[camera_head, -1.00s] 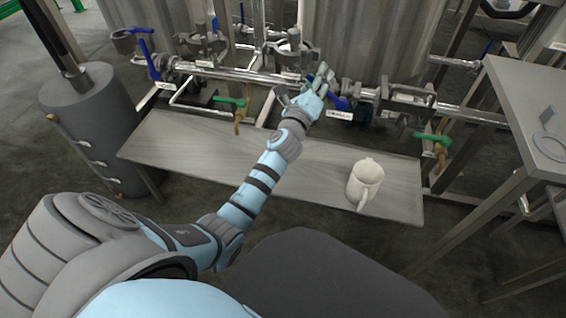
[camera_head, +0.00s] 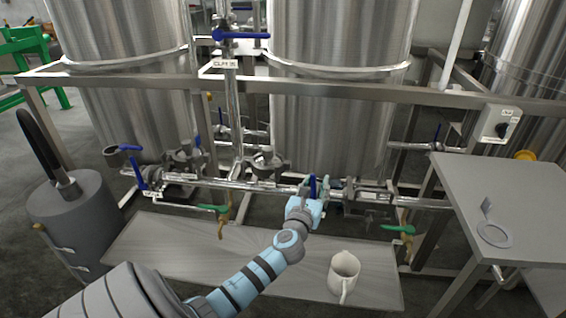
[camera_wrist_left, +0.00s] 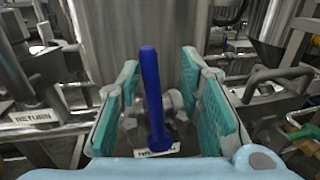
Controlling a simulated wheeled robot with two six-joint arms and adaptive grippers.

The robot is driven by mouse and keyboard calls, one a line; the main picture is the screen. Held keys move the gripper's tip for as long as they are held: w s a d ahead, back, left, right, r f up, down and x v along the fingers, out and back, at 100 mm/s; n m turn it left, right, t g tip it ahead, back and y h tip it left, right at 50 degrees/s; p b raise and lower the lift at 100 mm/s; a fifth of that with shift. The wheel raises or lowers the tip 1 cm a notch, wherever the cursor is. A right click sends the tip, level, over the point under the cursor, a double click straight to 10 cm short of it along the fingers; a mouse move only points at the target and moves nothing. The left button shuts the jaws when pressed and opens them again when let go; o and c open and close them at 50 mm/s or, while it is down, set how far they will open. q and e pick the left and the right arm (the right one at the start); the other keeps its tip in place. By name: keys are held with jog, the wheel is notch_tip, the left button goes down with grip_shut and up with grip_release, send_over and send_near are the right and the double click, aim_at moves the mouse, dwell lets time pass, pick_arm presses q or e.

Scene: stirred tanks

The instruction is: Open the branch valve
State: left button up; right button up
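A valve with a blue lever handle (camera_head: 312,187) sits on the low horizontal pipe, in front of the middle tank. In the left wrist view the blue handle (camera_wrist_left: 151,95) stands upright. A small label (camera_wrist_left: 158,152) below it is too small to read surely. My left gripper (camera_head: 323,187) is at this valve. In the left wrist view its two teal finger pads (camera_wrist_left: 160,80) are spread apart, one on each side of the handle, with gaps visible on both sides. My right gripper is not in view.
Another blue-handled valve (camera_head: 139,176) is at the pipe's left end, and one (camera_head: 240,35) is high up. Green-handled taps (camera_head: 398,229) hang below the pipe. A white jug (camera_head: 344,275) stands on the low bench (camera_head: 180,245). A grey table (camera_head: 520,190) is at the right.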

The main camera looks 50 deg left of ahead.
pick_arm(q)
jog(key=p+v, duration=0.2)
jog(key=v, duration=1)
jog(key=s+d+f+n+g+h+b, duration=0.1)
jog(key=s+f+n+g+b, duration=0.2)
jog(key=f+n, duration=0.4)
jog(key=s+d+f+n+g+h+b, duration=0.1)
jog(key=s+f+n+b, duration=0.5)
jog(key=f, duration=1.1)
jog(key=s+d+f+n+g+h+b, duration=0.1)
jog(key=s+d+f+n+g+b, duration=0.2)
jog(key=f+n, duration=0.6)
notch_tip(320, 180, down, 3)
jog(key=s+g+b, duration=0.2)
jog(key=g, duration=0.1)
jog(key=shift+s+n+h, duration=0.3)
jog(key=shift+n+h, duration=0.1)
jog(key=shift+d+f, duration=0.1)
